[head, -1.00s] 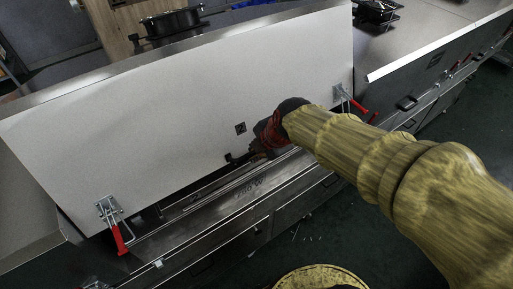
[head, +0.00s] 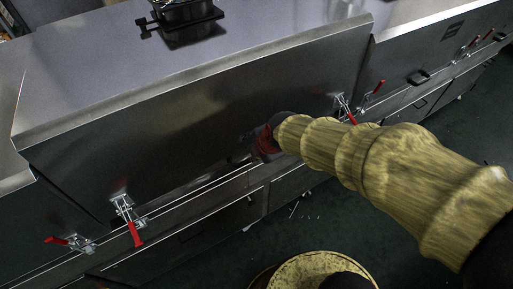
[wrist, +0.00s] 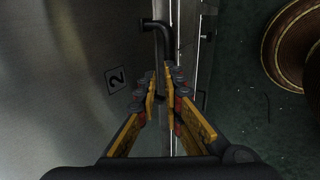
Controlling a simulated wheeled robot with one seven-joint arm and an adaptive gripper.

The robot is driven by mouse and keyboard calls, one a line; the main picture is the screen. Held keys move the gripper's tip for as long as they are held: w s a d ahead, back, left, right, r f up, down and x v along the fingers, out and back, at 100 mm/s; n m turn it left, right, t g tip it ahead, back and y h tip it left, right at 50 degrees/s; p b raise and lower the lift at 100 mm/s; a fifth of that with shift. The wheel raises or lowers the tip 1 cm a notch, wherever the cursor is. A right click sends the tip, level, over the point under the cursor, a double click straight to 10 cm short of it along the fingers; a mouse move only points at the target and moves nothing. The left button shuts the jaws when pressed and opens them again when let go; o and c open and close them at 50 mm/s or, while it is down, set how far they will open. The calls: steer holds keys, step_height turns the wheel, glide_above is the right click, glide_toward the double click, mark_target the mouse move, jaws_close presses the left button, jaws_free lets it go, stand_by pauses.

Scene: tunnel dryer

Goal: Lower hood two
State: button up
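Hood two (head: 200,110) is a wide metal hood in the middle of the head view. Its dark front panel faces me and its lower edge is down near the dryer's base; whether a thin gap is left there I cannot tell. In the wrist view its panel (wrist: 60,90) fills the left, with a "2" label (wrist: 116,77). The black bar handle (wrist: 162,35) sits beside the label. My gripper (wrist: 161,78) has its fingers on both sides of the bar, close in on it. In the head view my gripper (head: 253,152) is at the panel's lower middle, partly hidden by my arm.
Red-handled latches flank the hood at left (head: 130,220) and right (head: 347,110). A neighbouring hood (head: 415,60) with its own handle is at the right. A black fixture (head: 185,15) stands on top. Green floor (head: 330,210) is open in front.

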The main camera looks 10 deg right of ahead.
steer(key=shift+o, duration=1.2)
steer(key=shift+d+r, duration=0.1)
steer(key=shift+o, duration=1.2)
steer(key=shift+w, duration=0.1)
steer(key=shift+r, duration=0.2)
steer(key=v, duration=1.1)
steer(key=shift+s+r, duration=0.2)
steer(key=shift+r, duration=0.1)
